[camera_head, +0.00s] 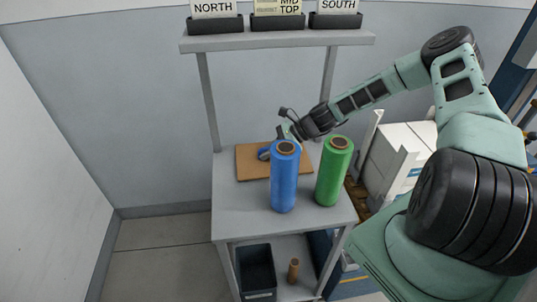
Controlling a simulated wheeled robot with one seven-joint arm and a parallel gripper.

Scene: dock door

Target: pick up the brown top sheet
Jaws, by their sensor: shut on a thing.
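The brown top sheet (247,170) is a flat tan rectangle at the back of the grey bench, looking level. Its right part is partly hidden behind the blue roll. My gripper (284,136) reaches in from the right, over the sheet's back edge, and is shut on the sheet as far as I can see. The fingertips are small and partly hidden, so the exact grip does not show. A small dark blue item (264,153) shows on or just above the sheet, beside the blue roll.
A blue roll (284,182) and a green roll (333,172) stand upright in front of the sheet. A shelf (280,40) with labelled trays crosses above. A dark bin (256,272) and a brown tube (293,270) sit below. White boxes (395,155) stand at right. Floor at left is clear.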

